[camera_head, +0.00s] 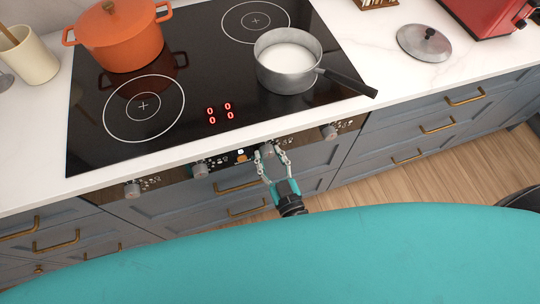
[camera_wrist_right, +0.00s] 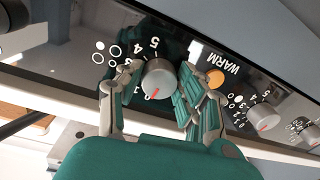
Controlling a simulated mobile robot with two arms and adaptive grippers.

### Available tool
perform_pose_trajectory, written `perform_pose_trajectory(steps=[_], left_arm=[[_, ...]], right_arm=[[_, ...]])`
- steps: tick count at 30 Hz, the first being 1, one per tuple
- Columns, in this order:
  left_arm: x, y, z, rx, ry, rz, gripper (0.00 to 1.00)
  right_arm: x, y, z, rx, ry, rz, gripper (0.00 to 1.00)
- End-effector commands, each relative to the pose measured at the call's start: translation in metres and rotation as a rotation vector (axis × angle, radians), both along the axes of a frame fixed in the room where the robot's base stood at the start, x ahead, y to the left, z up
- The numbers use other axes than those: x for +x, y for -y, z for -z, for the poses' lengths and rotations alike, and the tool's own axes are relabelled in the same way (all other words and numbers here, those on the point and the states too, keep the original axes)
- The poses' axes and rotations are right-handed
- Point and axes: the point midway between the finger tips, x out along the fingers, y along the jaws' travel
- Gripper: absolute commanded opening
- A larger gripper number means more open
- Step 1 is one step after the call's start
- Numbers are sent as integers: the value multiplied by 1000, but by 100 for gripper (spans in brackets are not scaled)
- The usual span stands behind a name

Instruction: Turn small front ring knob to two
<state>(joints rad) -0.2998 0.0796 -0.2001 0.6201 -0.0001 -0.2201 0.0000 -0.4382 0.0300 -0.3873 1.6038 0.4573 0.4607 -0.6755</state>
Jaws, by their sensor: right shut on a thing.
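A round grey knob (camera_wrist_right: 158,78) with a red mark sits on the dark front panel, between the fingers of my right gripper (camera_wrist_right: 150,85) in the wrist view. Its red mark points down in that view, near the printed 0 and 1; 4 and 5 show above it. In the head view my right gripper (camera_head: 275,165) reaches up to this knob (camera_head: 267,150), the third from the left in the row. It is shut on the knob. The hob display (camera_head: 219,113) shows red zeros. My left gripper is out of view.
Other knobs are at left (camera_head: 131,190), centre left (camera_head: 200,170) and right (camera_head: 330,132). An orange light (camera_wrist_right: 215,78) is beside the word WARM. A saucepan (camera_head: 287,62) and an orange pot (camera_head: 120,38) stand on the hob. Drawer handles (camera_head: 237,187) stick out below.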

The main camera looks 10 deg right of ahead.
Motion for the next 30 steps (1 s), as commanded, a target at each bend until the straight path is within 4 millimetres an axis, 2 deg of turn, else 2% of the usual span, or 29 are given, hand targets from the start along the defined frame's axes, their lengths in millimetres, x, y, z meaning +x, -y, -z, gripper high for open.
perform_pose_trajectory(steps=[21,30], left_arm=[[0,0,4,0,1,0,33],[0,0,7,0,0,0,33]], right_arm=[[-1,-3,1,628,-70,0,5],[-1,-4,1,827,-92,-1,5]])
